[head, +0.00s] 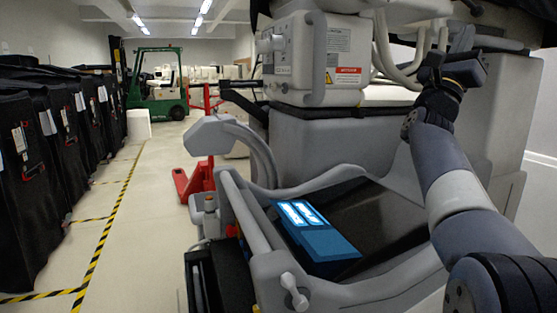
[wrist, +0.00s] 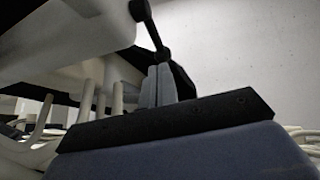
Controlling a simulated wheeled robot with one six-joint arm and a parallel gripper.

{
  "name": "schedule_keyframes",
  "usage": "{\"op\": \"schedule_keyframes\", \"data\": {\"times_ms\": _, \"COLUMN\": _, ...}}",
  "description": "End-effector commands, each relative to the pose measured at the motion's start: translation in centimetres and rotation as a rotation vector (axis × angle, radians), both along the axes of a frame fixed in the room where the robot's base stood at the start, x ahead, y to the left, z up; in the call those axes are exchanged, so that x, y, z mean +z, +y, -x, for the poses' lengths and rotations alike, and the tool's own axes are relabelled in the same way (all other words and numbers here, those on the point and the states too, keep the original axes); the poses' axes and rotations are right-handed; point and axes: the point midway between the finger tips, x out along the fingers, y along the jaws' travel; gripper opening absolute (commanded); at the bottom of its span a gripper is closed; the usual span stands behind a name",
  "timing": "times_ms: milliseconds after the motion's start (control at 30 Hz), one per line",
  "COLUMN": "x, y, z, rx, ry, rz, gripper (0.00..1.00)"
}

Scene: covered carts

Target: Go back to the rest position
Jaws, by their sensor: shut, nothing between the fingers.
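My gripper (wrist: 158,74) shows in the wrist view as two grey fingers pressed together, with nothing between them. In the head view my arm rises from the lower right to the upper right, and its wrist is bent over near the top. The fingers are hard to make out there. My arm is on the right side of the picture, well apart from the covered carts (head: 78,140) on the left.
Black covered carts line the left side behind yellow-black floor tape (head: 112,222). A green forklift (head: 157,95), a white block (head: 138,125) and a red pallet jack (head: 195,180) stand farther back. The pale aisle floor (head: 150,215) is clear. The wrist view faces a plain wall (wrist: 245,60).

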Motion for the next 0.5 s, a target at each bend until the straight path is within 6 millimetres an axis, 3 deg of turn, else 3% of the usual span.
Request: {"op": "schedule_keyframes", "data": {"times_ms": 500, "x": -0.42, "y": 0.53, "z": 0.67, "rx": -0.007, "ry": 0.050, "rz": -0.090, "gripper": 0.00}}
